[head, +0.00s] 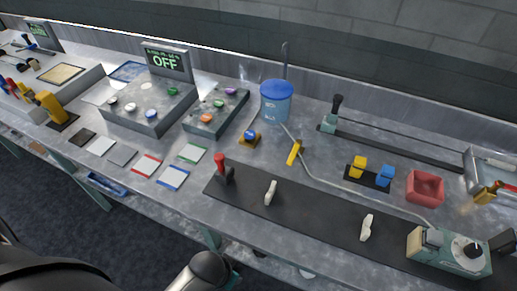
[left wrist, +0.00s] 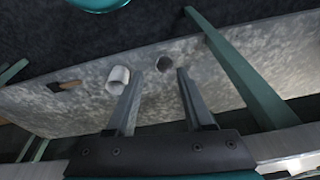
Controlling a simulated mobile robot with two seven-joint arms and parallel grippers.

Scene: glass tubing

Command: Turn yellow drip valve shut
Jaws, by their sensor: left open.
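In the head view a yellow valve handle (head: 294,152) sits on the thin grey tube, to the right of and nearer than the blue bucket (head: 276,104). The handle is tilted, its top leaning right. My left gripper (left wrist: 160,70) shows in the left wrist view, its two fingers apart with nothing between them. It faces a worn grey surface, and the valve is not in that view. In the head view my arm shows only at the bottom edge, away from the valve. My right gripper is not seen.
A dark mat (head: 320,213) with a red lever (head: 221,167) and white handles lies in front. A red bin (head: 425,187) and a teal machine (head: 449,251) are at right. Green table legs (left wrist: 240,65) show in the wrist view.

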